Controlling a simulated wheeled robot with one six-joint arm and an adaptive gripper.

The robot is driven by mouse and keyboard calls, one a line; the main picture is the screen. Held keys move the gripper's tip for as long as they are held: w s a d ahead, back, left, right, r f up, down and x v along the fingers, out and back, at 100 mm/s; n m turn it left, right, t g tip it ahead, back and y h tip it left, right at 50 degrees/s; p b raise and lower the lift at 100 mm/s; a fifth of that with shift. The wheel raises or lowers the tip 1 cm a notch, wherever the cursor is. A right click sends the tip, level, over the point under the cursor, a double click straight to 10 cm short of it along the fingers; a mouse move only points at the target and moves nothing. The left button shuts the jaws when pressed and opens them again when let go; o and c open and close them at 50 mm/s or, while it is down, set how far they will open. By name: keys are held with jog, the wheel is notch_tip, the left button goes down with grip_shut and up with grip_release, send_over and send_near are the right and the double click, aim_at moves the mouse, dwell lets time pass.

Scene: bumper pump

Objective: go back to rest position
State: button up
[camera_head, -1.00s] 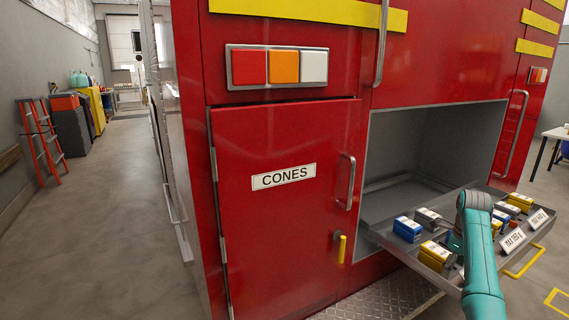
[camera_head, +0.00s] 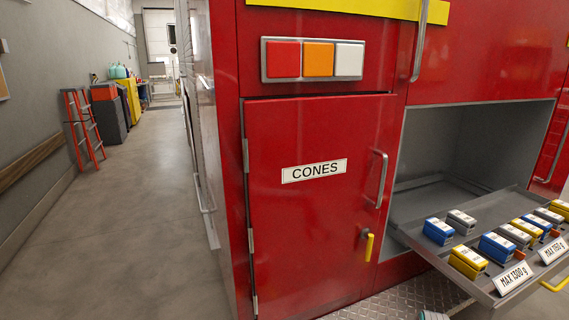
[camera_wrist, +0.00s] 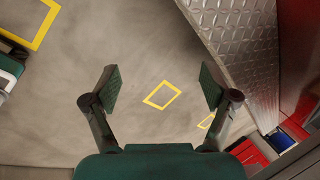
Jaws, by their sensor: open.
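My gripper (camera_wrist: 158,88) shows in the wrist view with its two fingers spread wide apart. It is open and empty, above the grey floor with a yellow outlined square (camera_wrist: 162,95) between the fingers. In the head view most of my arm is out of sight; only a small part shows at the bottom edge, right of the middle. The gripper itself does not show there.
A red truck has a closed CONES door (camera_head: 316,200) and an open compartment with a pulled-out tray (camera_head: 470,290) at right, holding several blue, yellow and grey blocks. Tread plate (camera_wrist: 245,60) lies close right of my gripper. The left aisle floor (camera_head: 130,230) is clear.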

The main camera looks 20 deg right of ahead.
jog(key=s+a+f+n+t, duration=0.1)
jog(key=s+a+f+n, duration=0.25)
jog(key=a, duration=0.35)
jog(key=s+a+f+n+t, duration=0.2)
jog(key=s+a+f, duration=0.2)
jog(key=a, duration=0.3)
jog(key=s+a+r+n+t, duration=0.25)
jog(key=s+a+n, duration=0.45)
jog(key=s+a, duration=0.55)
jog(key=s+a+r+n+t, duration=0.3)
jog(key=s+a+r+n, duration=0.35)
jog(key=s+r, duration=0.5)
jog(key=s+a+r+n+t+y, duration=0.1)
jog(key=s+r+n, duration=0.2)
jog(key=s+r, duration=0.2)
jog(key=s+a+r+n+t+y, duration=0.1)
jog(key=s+a+r+n+t, duration=0.1)
jog(key=s+r, duration=0.3)
notch_tip(320, 180, up, 4)
jog(key=shift+a+r+n, duration=0.15)
jog(key=shift+r+n, duration=0.05)
jog(key=shift+n, duration=0.2)
